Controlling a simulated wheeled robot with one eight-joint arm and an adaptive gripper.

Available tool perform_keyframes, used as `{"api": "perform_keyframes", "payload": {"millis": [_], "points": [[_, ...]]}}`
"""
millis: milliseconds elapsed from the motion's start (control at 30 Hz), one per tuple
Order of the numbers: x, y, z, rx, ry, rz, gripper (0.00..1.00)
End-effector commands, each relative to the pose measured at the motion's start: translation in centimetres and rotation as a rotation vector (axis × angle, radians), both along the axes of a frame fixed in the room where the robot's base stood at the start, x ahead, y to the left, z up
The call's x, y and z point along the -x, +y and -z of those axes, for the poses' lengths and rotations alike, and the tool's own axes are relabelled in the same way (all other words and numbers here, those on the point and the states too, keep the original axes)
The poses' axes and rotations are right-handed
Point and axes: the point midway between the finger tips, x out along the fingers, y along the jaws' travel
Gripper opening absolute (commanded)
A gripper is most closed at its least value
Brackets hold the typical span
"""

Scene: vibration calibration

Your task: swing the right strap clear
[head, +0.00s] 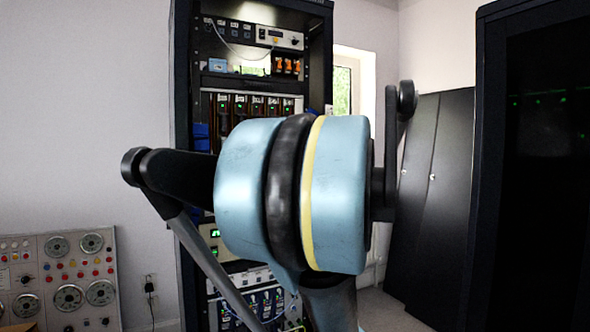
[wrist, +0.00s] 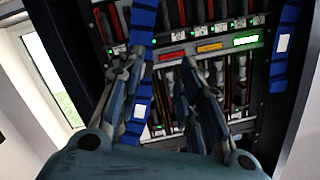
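Two blue straps with white tags cross the front of the rack. In the wrist view, one strap (wrist: 144,22) runs down left of centre, on the window side. The other strap (wrist: 284,47) is at the upper right, apart from my gripper. My gripper (wrist: 159,68) is open, its fingers pointing at the rack. The window-side strap passes between the fingers, close beside the left one; whether they touch I cannot tell. In the head view, blue strap material (head: 201,131) shows at the rack's left side. My arm hides the gripper and most of the straps there.
The rack (head: 182,60) holds modules with green lights and cables, close behind the fingers. A window (head: 342,90) lies right of it in the head view. A dark cabinet (head: 530,200) stands at the right. A dial panel (head: 60,280) is at the lower left.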

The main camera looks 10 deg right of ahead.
Motion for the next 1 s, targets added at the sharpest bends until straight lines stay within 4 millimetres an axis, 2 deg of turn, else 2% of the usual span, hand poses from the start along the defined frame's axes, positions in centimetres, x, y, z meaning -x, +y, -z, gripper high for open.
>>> {"api": "perform_keyframes", "payload": {"millis": [33, 100, 267, 567, 1000], "points": [[-0.6, -1.3, -1.3, -0.012, -0.033, 0.030, 0.33], [-1.1, -2.5, -2.8, -0.023, -0.070, 0.061, 0.33], [-1.8, -3.8, -4.2, -0.034, -0.109, 0.094, 0.33], [-4.3, -2.9, -4.2, -0.035, -0.110, 0.091, 0.33], [-10.1, -0.9, -4.2, -0.035, -0.109, 0.091, 0.33]]}}
